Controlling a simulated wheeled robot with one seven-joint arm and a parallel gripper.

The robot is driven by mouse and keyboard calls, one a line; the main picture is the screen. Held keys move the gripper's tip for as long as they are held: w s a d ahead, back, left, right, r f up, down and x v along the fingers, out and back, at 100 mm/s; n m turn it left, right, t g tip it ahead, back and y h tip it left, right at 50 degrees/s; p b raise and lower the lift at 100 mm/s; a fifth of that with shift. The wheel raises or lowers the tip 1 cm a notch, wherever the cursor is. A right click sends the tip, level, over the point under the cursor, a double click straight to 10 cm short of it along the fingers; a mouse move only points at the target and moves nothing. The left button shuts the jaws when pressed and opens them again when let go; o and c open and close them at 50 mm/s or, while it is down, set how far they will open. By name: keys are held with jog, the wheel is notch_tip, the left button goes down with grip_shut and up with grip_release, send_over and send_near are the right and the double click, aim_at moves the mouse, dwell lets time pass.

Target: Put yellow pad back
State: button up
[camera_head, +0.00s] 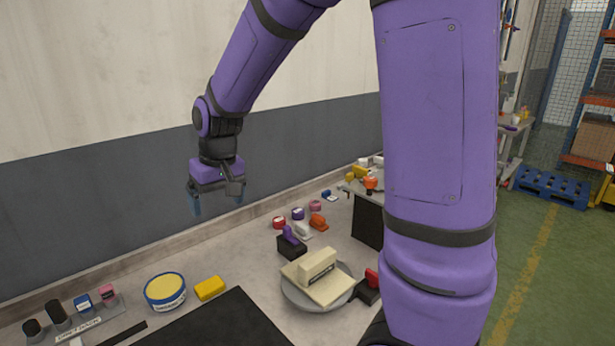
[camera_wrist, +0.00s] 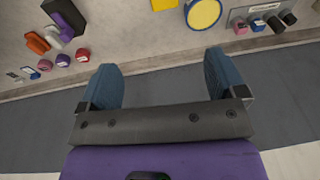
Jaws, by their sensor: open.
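A yellow rectangular block (camera_head: 209,288), which may be the pad, lies on the workbench right of a round tub (camera_head: 165,291) with a yellow top and a blue-and-white side. In the wrist view the block (camera_wrist: 164,5) is cut by the top edge, beside the tub (camera_wrist: 203,13). I cannot tell for sure which of these is the yellow pad. My gripper (camera_head: 216,204) is open and empty, raised above the back of the bench near the wall. Its two blue fingers (camera_wrist: 162,80) are spread apart with nothing between them.
A grey round plate (camera_head: 297,297) bears a cream block. A labelled rack (camera_head: 92,320) with small round-topped items stands at the left. A black mat (camera_head: 215,325) lies in front. Red, purple and orange items and a dark box (camera_head: 291,247) sit farther right. The wall (camera_head: 90,190) runs behind.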

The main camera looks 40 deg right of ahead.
jog(key=s+d+r+t, duration=0.1)
jog(key=s+d+r, duration=0.1)
jog(key=s+r, duration=0.4)
jog(key=s+d+r+t, duration=0.2)
jog(key=s+r, duration=0.4)
jog(key=s, duration=1.1)
jog(key=shift+s+h, duration=0.3)
jog(key=shift+h, duration=0.1)
